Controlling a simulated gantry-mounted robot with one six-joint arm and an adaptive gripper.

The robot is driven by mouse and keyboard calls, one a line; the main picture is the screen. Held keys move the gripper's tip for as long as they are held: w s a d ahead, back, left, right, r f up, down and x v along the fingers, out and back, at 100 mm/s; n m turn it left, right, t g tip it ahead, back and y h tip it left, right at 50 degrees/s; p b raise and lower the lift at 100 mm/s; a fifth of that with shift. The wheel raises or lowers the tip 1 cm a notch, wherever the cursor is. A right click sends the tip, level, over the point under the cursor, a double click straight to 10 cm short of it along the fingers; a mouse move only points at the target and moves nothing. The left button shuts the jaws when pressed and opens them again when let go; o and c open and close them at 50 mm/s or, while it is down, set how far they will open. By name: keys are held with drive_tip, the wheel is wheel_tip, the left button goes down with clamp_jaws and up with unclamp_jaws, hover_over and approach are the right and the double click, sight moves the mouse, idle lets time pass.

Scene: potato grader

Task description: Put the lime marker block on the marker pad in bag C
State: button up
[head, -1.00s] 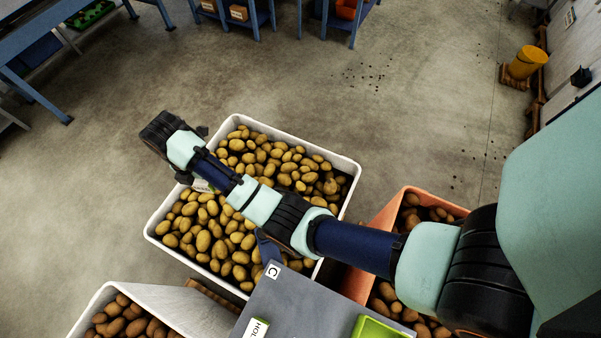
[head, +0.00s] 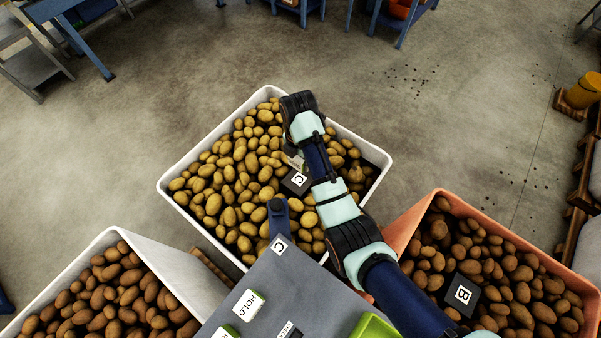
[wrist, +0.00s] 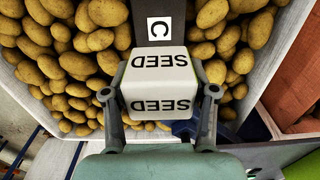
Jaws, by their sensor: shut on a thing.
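My gripper (wrist: 160,93) is shut on the block (wrist: 158,84), with one finger on each side. The block shows white faces marked SEED in the wrist view; little of its lime colour can be made out. In the head view the block (head: 295,161) is small and partly hidden under my wrist. The marker pad (head: 297,182) is a black plate with a white C label, lying on the potatoes in bag C (head: 362,143). In the wrist view the pad (wrist: 158,28) shows just beyond the block, partly covered by it. The gap between them cannot be told.
A grey panel (head: 262,296) with a C label, HOLD blocks and a lime tray (head: 372,327) stands in front. An orange bag (head: 520,238) with a B pad is at right. Another white bag (head: 165,263) of potatoes is at lower left. A blue post (head: 278,215) rises beside bag C.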

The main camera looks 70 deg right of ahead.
sight(299, 179)
wheel_tip(299, 179, down, 11)
drive_tip(key=b, duration=0.3)
drive_tip(key=shift+f, duration=0.1)
drive_tip(key=shift+f, duration=0.15)
drive_tip(key=o, duration=1.2)
wheel_tip(299, 179, up, 12)
drive_tip(key=p, duration=0.4)
drive_tip(key=shift+r, duration=0.2)
